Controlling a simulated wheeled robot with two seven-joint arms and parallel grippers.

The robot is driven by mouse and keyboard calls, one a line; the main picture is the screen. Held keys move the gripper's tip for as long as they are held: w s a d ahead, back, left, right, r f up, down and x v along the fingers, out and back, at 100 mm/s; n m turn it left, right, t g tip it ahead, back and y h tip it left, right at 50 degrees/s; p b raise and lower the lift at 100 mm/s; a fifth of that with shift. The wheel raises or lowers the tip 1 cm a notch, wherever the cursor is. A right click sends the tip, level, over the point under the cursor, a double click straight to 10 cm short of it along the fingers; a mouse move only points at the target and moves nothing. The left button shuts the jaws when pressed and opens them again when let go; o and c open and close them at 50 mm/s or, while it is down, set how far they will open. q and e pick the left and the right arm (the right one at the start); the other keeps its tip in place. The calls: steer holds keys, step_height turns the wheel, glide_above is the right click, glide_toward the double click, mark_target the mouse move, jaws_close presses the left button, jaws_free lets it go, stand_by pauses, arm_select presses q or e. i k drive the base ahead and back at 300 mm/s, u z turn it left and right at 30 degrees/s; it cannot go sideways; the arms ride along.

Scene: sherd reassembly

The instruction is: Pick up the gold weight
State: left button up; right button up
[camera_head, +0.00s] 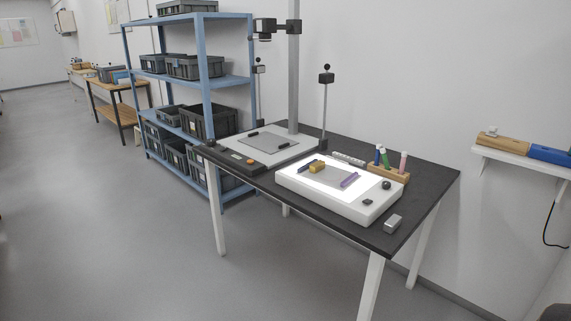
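The gold weight (317,168) is a small yellow block. It lies on the bright top of the white light box (337,214) on the dark table, beside a grey sheet (332,178). A dark bar (306,166) lies just left of the weight, and a purple bar (349,180) lies to its right. Neither of my grippers is in view.
A wooden holder (389,172) with coloured sticks stands behind the light box. A small grey block (392,224) sits near the table's (432,181) front right corner. A camera stand (293,70) rises at the back left. Blue shelves (206,75) stand further left. The floor in front is clear.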

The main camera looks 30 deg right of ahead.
mark_target(319, 165)
steer(key=u, duration=0.05)
steer(key=i, duration=1.55)
steer(key=z, duration=0.5)
